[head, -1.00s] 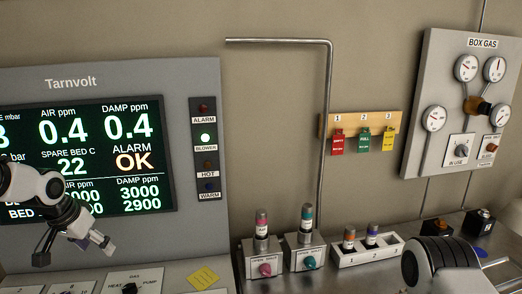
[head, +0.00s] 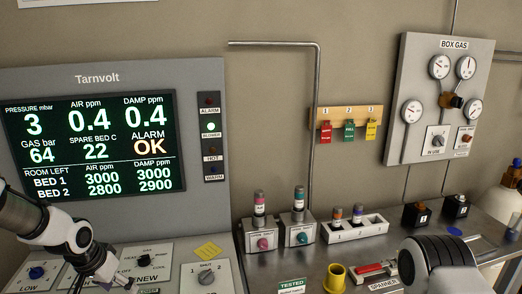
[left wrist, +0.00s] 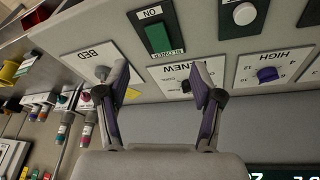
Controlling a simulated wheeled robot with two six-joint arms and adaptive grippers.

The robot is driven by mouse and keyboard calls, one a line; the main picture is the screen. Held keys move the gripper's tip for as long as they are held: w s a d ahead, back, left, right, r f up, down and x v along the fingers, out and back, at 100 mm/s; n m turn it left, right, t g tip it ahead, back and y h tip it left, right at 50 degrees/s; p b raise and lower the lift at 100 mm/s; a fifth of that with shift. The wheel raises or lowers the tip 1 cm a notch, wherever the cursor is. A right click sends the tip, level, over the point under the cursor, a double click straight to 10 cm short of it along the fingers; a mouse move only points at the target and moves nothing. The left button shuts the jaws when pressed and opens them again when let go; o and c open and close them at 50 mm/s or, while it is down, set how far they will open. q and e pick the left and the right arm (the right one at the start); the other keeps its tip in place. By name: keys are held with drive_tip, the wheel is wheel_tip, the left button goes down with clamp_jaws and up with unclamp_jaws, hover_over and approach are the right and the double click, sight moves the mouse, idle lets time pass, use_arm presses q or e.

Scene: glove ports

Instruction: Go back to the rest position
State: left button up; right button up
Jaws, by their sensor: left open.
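My left gripper (head: 98,282) is low at the left of the head view, over the sloped control panel (head: 165,250) below the Tarnvolt screen (head: 90,145). In the left wrist view its two fingers (left wrist: 161,82) are spread wide with nothing between them. The RENEW plate (left wrist: 184,92) with its dark knob shows behind them, and the fingertips seem apart from it. My right arm (head: 435,262) shows in part at the lower right; its gripper is not in view.
Two valve blocks (head: 263,235) and a white numbered rack (head: 350,230) stand on the metal bench. A yellow cup (head: 336,277) and a red-handled spanner (head: 376,268) lie nearer. Coloured tags (head: 348,130) hang on the wall beside the BOX GAS panel (head: 440,95).

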use_arm(q)
drive_tip(key=s+d+f+n+g, duration=0.1)
drive_tip(key=s+d+f, duration=0.3)
drive_tip(key=s+f, duration=0.5)
drive_tip(key=s+d+f+g, duration=0.1)
drive_tip(key=s+d+f, duration=0.4)
drive_tip(key=f, duration=0.5)
drive_tip(key=s+f+n+g+y, duration=0.1)
drive_tip(key=s+f, duration=0.2)
drive_tip(key=s, duration=0.6)
drive_tip(key=s+f+g, duration=0.1)
drive_tip(key=s+f, duration=0.3)
drive_tip(key=s, duration=0.5)
wheel_tip(320, 180, down, 10)
drive_tip(key=b, duration=1)
drive_tip(key=shift+w+d, duration=0.15)
drive_tip(key=shift+d, duration=0.2)
use_arm(e)
wheel_tip(320, 180, down, 10)
drive_tip(key=shift+s, duration=0.3)
drive_tip(key=shift+f, duration=0.1)
